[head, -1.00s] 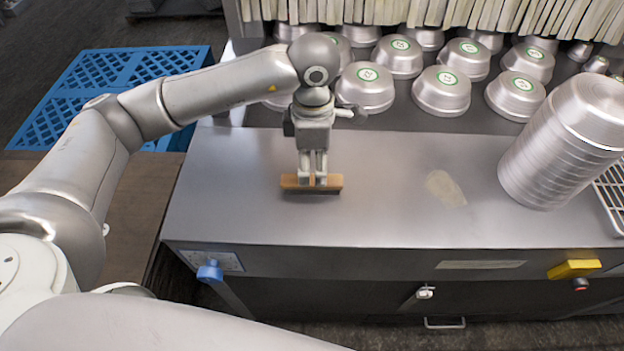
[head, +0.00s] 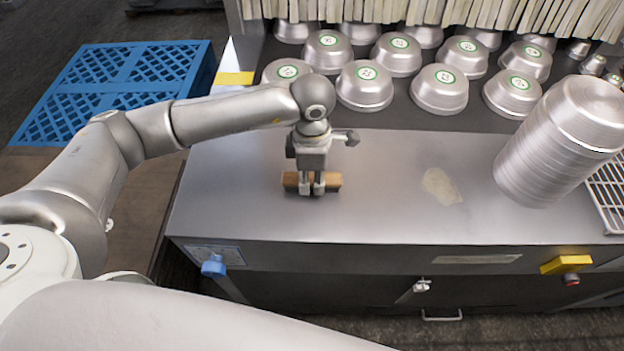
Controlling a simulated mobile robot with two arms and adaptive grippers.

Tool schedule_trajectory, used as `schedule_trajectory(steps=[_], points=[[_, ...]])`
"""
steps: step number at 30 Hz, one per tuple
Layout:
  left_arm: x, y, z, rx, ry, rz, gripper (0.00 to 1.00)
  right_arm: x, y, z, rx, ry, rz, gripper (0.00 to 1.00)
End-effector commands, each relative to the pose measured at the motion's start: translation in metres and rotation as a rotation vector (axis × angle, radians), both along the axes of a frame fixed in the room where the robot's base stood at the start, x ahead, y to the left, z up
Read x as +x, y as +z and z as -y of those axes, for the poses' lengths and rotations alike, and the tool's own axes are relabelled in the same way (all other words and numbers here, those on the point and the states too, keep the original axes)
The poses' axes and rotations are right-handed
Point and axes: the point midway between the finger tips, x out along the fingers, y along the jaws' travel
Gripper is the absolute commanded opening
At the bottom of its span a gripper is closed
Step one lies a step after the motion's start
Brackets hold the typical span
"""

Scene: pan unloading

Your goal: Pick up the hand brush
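The hand brush (head: 333,182) has a light wooden body and lies lengthwise left to right on the steel counter, left of centre. My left gripper (head: 312,190) points down at the middle of the brush. Its two fingers cover the centre of the brush, with a narrow strip of wood showing between them. Whether the fingers press on the brush or only stand around it cannot be told. The bristles are mostly hidden from this height. My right gripper is out of view.
The steel counter (head: 385,205) is clear around the brush, apart from a pale patch (head: 441,186). A tilted stack of metal pans (head: 535,160) stands at right. Several upturned pans (head: 366,88) sit behind, below a strip curtain (head: 480,14). A blue pallet (head: 70,110) lies at left.

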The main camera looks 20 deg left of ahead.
Motion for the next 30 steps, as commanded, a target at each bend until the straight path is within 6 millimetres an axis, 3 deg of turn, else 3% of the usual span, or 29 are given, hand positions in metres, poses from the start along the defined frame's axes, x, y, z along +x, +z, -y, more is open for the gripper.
schedule_trajectory(steps=[4,14,21,30], points=[[0.0,0.0,0.0,0.0,0.0,0.0,0.04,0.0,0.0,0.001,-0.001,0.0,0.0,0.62],[0.001,0.004,0.0,-0.002,0.0,0.002,0.04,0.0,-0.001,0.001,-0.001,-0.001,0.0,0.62],[0.001,0.033,0.001,-0.001,-0.002,0.006,0.04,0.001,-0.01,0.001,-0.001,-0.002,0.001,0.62],[-0.015,0.093,0.062,-0.004,-0.009,0.005,0.04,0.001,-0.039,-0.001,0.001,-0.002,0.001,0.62]])
